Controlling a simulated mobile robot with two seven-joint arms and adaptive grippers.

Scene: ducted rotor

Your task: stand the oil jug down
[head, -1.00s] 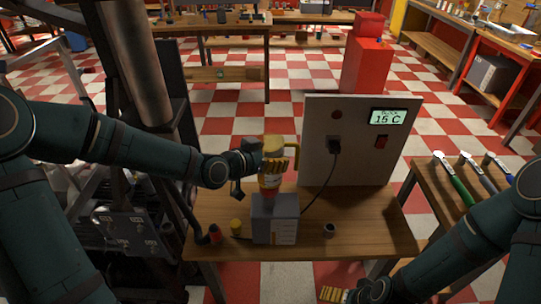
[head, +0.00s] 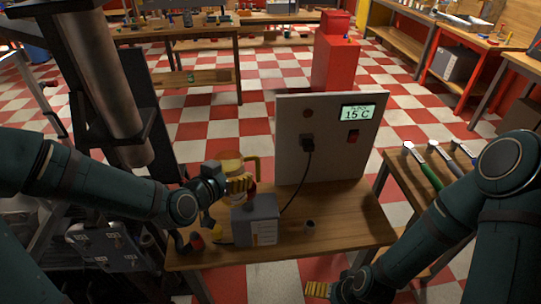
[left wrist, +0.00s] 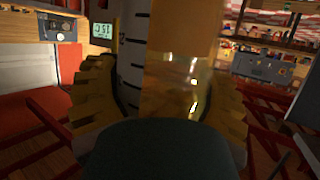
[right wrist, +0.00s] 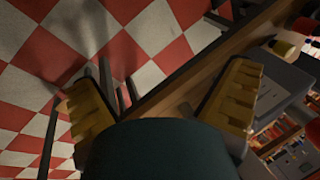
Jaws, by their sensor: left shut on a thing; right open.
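The oil jug (head: 229,160) is a yellow-amber see-through jug with a handle on its right side. It looks upright, just behind and left of the grey box (head: 256,222) on the bench. My left gripper (head: 238,185) is shut around its body. In the left wrist view the jug (left wrist: 180,70), with a pale marked scale strip, fills the space between the yellow fingers (left wrist: 155,100). The jug's base is hidden, so I cannot tell whether it touches the bench. My right gripper (head: 320,290) is open and empty beyond the bench's front edge; its spread fingers show in the right wrist view (right wrist: 165,105).
The wooden bench (head: 350,225) carries an upright panel (head: 320,145) reading 15 C, with a plug and cable. The bench's right part is clear. Hammers (head: 430,165) lie on a side table.

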